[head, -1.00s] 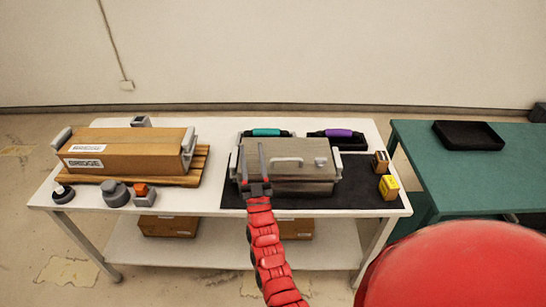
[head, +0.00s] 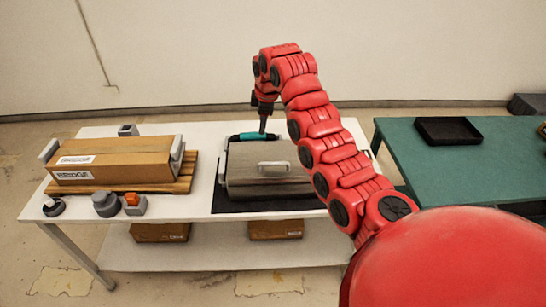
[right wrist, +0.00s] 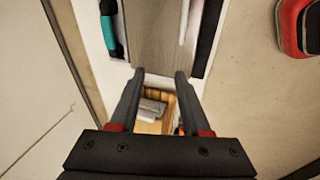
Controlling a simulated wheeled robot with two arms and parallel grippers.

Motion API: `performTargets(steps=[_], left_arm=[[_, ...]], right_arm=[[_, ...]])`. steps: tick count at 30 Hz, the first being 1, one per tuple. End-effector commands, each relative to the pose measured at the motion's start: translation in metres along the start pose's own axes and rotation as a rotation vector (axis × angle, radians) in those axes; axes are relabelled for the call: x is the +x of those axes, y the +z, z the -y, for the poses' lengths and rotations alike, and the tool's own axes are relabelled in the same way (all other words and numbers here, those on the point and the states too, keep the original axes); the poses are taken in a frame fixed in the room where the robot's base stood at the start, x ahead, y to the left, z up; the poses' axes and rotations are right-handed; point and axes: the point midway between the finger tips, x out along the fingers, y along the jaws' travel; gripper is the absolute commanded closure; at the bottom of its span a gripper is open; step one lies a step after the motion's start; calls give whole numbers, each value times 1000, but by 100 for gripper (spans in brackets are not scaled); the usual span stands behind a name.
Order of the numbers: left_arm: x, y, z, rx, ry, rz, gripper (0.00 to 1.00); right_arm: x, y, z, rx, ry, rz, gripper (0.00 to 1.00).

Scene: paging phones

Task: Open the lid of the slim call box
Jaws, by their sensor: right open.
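The slim call box, a grey metal box (head: 250,180), sits on the black mat (head: 228,203) in the middle of the white table. A pale handle (head: 272,168) is on its lid, and the lid looks shut. My right gripper (head: 263,130) points down at the back left of the box, by the teal handle (head: 250,136). My arm hides the box's right side. In the right wrist view my right gripper (right wrist: 160,77) is open and empty, its fingertips near the end of the grey lid (right wrist: 158,35). Contact cannot be told. My left gripper is not in view.
A brown box (head: 115,160) on a wooden pallet stands at the left of the table, with small grey pieces (head: 106,203) in front. A green table (head: 440,170) with a black tray (head: 447,131) is at the right. A wall closes off the back.

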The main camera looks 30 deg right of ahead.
Motion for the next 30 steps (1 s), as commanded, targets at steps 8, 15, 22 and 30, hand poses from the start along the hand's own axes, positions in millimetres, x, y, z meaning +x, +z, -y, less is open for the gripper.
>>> performTargets(steps=[8, 15, 22, 30], left_arm=[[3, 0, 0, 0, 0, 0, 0], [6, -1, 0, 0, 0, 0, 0], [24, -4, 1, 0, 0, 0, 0], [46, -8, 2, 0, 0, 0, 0]], right_arm=[[-18, 32, 26, -63, -118, 117, 53], [14, 32, 30, -62, -118, 109, 53], [57, 41, 34, -60, -122, 116, 53], [116, 47, 40, -63, -119, 118, 53]])
